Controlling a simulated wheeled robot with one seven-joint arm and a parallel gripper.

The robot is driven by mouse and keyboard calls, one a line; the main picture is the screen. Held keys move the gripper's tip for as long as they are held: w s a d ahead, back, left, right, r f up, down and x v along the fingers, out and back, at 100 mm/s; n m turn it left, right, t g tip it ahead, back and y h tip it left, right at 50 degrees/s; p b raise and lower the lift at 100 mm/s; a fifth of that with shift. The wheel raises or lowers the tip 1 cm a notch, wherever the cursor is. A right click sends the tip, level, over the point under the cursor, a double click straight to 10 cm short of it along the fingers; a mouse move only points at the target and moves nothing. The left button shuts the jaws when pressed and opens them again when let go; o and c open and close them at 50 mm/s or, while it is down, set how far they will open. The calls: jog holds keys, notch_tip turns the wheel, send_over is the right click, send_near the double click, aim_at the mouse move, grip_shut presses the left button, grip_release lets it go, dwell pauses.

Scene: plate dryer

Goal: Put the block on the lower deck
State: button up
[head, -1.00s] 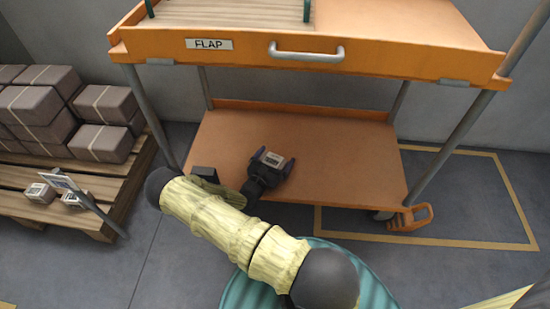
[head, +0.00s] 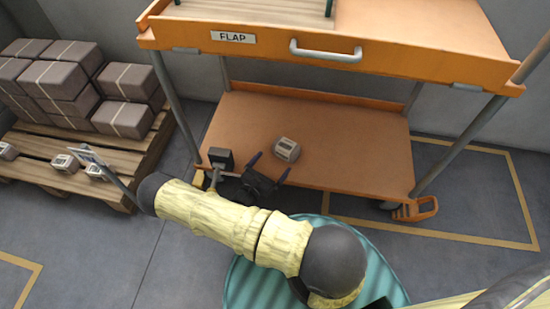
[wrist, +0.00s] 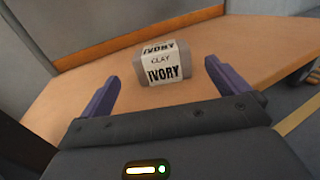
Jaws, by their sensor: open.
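The block (head: 286,149) is a small grey-brown piece with a pale label. It rests on the orange-brown lower deck (head: 345,152) of the trolley, left of the deck's middle. My gripper (head: 270,165) is open and empty at the deck's front edge, apart from the block. In the wrist view its two purple fingers (wrist: 160,85) stand wide apart with the block ahead of them.
The trolley's upper deck (head: 430,35) with a "FLAP" sign and metal handle (head: 325,52) overhangs the lower deck. Grey posts stand at its corners. A wooden pallet (head: 100,160) with wrapped parcels and small blocks is at left. The lower deck's right half is clear.

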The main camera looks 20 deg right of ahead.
dwell(0.5)
jog(key=s+r+m+g+y, duration=0.5)
jog(key=s+r+m+g, duration=0.4)
jog(key=r+m+g, duration=0.4)
jog(key=s+a+r+m+t+y, duration=0.1)
jog(key=a+r+m+t+y, duration=0.1)
jog(key=r+m+y, duration=0.3)
jog(key=s+a+r+m+t+y, duration=0.2)
jog(key=a+r+m+t+y, duration=0.1)
jog(key=r, duration=0.9)
jog(key=a+m+y, duration=0.1)
jog(key=m+y, duration=0.1)
jog(key=m, duration=0.1)
jog(key=shift+s+r+m+t, duration=0.25)
jog(key=shift+s+m+t, duration=0.05)
jog(key=shift+m, duration=0.1)
